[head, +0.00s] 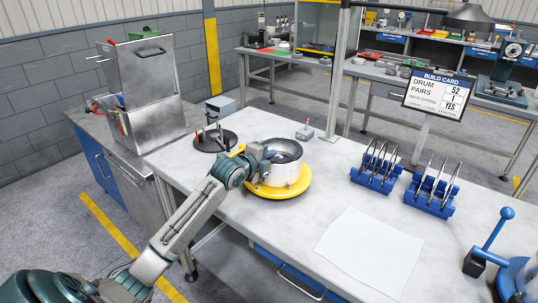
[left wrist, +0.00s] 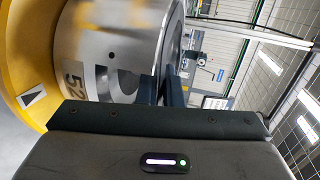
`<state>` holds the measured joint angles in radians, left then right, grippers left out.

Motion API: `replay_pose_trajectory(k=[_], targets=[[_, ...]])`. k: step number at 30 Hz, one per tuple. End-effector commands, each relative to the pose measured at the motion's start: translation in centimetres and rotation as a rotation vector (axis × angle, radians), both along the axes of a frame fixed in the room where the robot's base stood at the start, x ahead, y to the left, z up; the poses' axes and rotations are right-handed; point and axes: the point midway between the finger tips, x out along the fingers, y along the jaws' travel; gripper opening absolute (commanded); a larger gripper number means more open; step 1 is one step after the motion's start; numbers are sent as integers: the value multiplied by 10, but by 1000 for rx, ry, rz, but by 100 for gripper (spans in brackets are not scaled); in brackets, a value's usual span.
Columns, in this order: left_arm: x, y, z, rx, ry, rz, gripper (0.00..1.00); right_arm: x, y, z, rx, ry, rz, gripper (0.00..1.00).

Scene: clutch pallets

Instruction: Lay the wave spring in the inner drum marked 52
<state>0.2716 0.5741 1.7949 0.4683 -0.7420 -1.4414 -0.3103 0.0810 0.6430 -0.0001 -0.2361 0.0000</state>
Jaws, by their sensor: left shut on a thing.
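The silvery inner drum (head: 274,174) stands upright on a yellow round pallet (head: 284,190) on the bench, its dark mouth facing up. My right gripper is not in view.
Two blue racks (head: 375,182) (head: 430,200) with upright plates stand right of the drum. A white sheet (head: 369,250) lies in front. A black round stand (head: 212,141) with posts is behind left. A blue lever tool (head: 490,245) is at the right edge.

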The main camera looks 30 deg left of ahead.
Motion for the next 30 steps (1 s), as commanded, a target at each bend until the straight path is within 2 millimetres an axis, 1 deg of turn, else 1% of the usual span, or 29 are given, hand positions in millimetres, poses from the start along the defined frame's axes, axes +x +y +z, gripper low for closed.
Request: replay_pose_trajectory(k=[1,6,9,10,13,30], targets=[[0,1,-5,0,6,2,0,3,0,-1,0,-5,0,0],[0,1,-5,0,6,2,0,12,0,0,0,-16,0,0],[0,1,-5,0,7,2,0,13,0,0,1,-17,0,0],[0,1,-5,0,7,2,12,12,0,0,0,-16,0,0],[0,1,-4,0,6,2,32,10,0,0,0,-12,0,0],[0,0,-3,-1,2,1,32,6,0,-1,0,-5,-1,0]])
